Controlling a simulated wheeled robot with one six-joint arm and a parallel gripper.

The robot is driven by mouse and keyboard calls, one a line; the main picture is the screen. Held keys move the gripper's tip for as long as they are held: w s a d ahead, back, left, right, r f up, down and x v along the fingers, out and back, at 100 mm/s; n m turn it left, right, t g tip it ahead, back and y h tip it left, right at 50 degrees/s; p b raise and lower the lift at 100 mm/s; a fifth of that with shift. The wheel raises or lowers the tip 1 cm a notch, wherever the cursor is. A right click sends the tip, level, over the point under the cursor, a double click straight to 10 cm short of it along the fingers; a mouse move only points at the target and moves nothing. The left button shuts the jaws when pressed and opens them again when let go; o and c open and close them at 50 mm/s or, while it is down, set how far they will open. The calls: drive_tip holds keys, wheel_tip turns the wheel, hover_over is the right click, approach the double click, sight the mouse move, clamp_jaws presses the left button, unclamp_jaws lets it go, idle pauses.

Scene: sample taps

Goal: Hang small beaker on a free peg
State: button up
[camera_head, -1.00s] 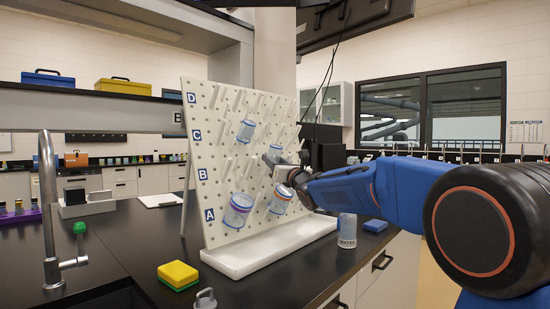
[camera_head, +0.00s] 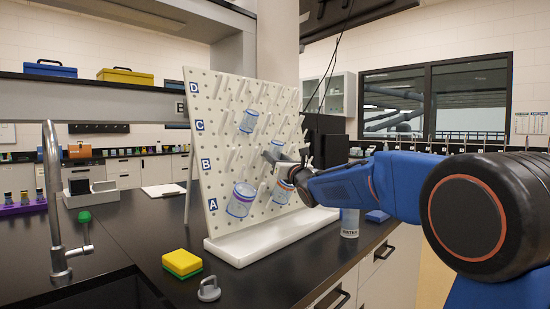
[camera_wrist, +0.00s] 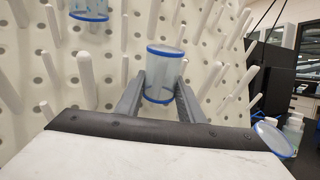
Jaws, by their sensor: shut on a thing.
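The small clear beaker with blue rims is between my gripper's fingers in the wrist view (camera_wrist: 164,72); it also shows in the head view (camera_head: 273,152). My gripper (camera_head: 287,163) is shut on it, close in front of the white pegboard (camera_head: 215,150). Pegs surround the beaker in the wrist view; whether one is inside it I cannot tell. Other beakers hang on pegs: one higher up (camera_head: 249,121), one at lower left near row A (camera_head: 241,199), and one below my gripper (camera_head: 283,191). Several bare pegs (camera_wrist: 85,75) show around the held beaker.
The board's white drip tray (camera_head: 240,250) stands on the black bench. A yellow-green sponge (camera_head: 182,263) and a grey ringed object (camera_head: 208,290) lie in front. A tap (camera_head: 52,200) stands at left.

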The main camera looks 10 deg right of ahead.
drive_tip(key=shift+f, duration=0.15)
drive_tip(key=o, duration=1)
drive_tip(key=shift+d, duration=0.1)
drive_tip(key=shift+o, duration=0.6)
drive_tip(key=shift+s, duration=0.15)
